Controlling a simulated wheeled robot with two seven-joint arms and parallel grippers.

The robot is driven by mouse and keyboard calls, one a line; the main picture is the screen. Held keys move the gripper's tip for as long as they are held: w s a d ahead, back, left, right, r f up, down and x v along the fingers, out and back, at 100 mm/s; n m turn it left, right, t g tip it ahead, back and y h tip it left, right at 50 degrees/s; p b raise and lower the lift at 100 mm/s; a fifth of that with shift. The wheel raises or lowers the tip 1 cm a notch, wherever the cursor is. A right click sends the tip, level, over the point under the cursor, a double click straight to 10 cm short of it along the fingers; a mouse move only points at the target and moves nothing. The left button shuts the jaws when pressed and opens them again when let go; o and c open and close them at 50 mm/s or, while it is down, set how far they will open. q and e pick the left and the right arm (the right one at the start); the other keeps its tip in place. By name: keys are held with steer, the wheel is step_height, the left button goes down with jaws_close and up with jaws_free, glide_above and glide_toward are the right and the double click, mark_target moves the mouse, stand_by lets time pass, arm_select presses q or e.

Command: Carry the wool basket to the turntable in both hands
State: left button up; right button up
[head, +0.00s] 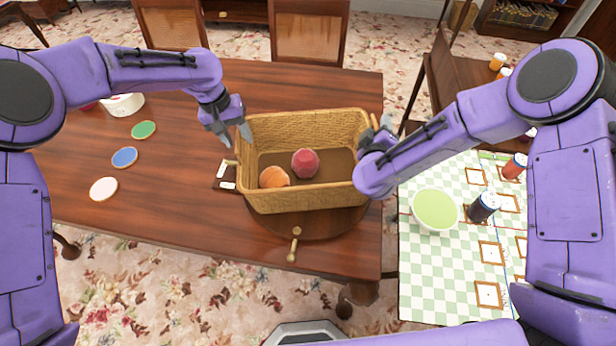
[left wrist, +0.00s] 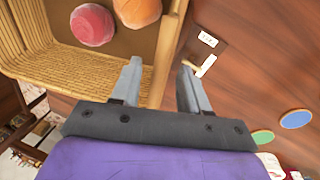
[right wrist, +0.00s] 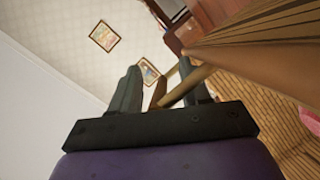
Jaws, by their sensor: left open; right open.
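The wicker wool basket (head: 262,196) holds a red wool ball (head: 305,163) and an orange one (head: 274,177). It stands over a round dark wooden disc, apparently the turntable (head: 318,226), near the table's front right; its underside is hidden. My left gripper (head: 232,138) is open at the basket's left end. In the left wrist view, the basket's end edge (left wrist: 165,50) shows between the open fingers (left wrist: 160,78). My right gripper (head: 378,135) is at the right end, partly hidden by its arm. In the right wrist view its fingers (right wrist: 163,85) are open, with a wooden bar of the basket (right wrist: 185,90) between them.
A brass-coloured handle (head: 294,244) lies in front of the disc. A dark plate with white labels (head: 227,175) is left of the basket. Coloured discs (head: 124,157) lie further left. A checked cloth (head: 415,275) with a green bowl (head: 435,209) and jars is right.

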steer(key=shift+a, duration=0.1)
steer(key=shift+s+a+r, duration=0.1)
steer(key=shift+s, duration=0.1)
arm_select(q)
step_height(320, 180, up, 12)
steer(key=a, duration=0.2)
steer(key=shift+a+f, duration=0.15)
steer(key=shift+f, duration=0.1)
arm_select(e)
steer(key=v, duration=1.1)
steer(key=shift+s, duration=0.35)
